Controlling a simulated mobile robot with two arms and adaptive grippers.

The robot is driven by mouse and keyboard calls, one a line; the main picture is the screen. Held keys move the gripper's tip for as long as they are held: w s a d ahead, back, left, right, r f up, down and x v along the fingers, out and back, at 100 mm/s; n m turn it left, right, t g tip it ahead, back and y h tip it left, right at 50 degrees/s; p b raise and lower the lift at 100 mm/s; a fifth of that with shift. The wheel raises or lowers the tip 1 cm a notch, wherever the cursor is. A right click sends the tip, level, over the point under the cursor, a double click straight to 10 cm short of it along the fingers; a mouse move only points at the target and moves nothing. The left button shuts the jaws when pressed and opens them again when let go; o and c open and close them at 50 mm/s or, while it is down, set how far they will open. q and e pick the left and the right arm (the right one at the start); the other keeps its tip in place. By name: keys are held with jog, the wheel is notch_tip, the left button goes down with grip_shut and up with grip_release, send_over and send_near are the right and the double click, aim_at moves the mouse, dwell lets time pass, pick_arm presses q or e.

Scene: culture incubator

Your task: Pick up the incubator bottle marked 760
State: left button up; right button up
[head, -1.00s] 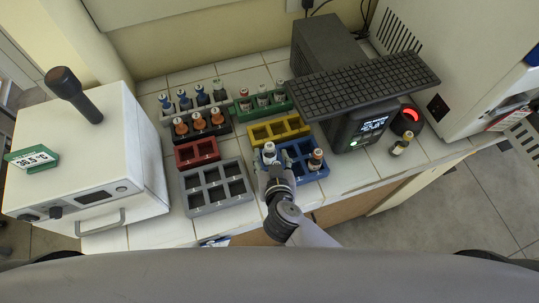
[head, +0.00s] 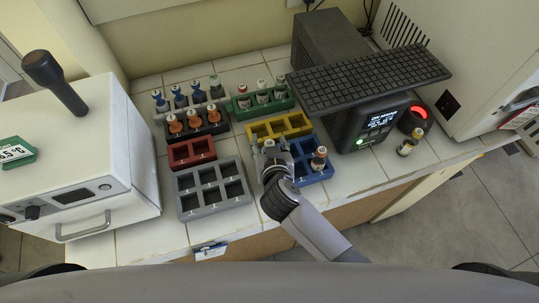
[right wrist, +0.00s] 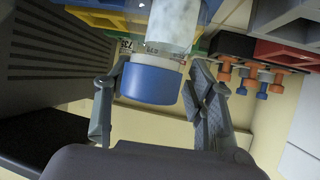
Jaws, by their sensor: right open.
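My right gripper (head: 271,158) is over the left part of the blue rack (head: 322,174) in the head view. In the right wrist view, my right gripper (right wrist: 155,88) is open, with one finger on each side of a bottle's blue cap (right wrist: 152,82). The bottle's pale body (right wrist: 174,22) runs to the top edge of that view. Small print shows on its label, but I cannot read it surely. The gripper mostly hides this bottle in the head view. My left gripper is not in view.
Yellow (head: 262,129), red (head: 178,155) and grey (head: 213,204) racks look empty. Racks with blue-, orange- and red-capped bottles stand behind. A keyboard (head: 365,80) lies over a dark device to the right. A lone bottle (head: 408,145) stands beside it. A white incubator (head: 85,160) is at left.

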jog(key=shift+c, duration=0.4)
grip_shut()
